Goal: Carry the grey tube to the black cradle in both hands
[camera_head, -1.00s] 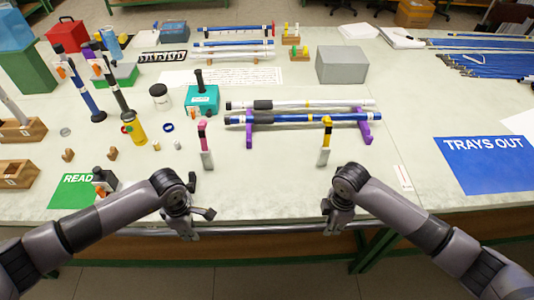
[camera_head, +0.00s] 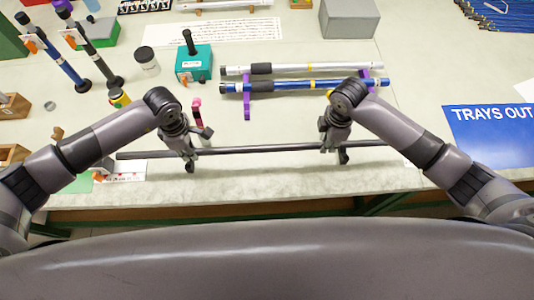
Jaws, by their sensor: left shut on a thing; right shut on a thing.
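The grey tube (camera_head: 265,149) is long, thin and dark, and lies nearly level across the camera_head view, over the front part of the table. My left gripper (camera_head: 190,160) is shut on it left of its middle. My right gripper (camera_head: 341,152) is shut on it toward its right end. The tube's ends stick out past both grippers. I cannot make out a black cradle in this view.
Purple stands (camera_head: 247,98) beyond the tube hold a silver tube (camera_head: 315,67) and a blue tube (camera_head: 310,86). A pink-topped post (camera_head: 197,112) stands close behind my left gripper. A teal box (camera_head: 193,62) is further back. A blue sign (camera_head: 495,135) lies at right.

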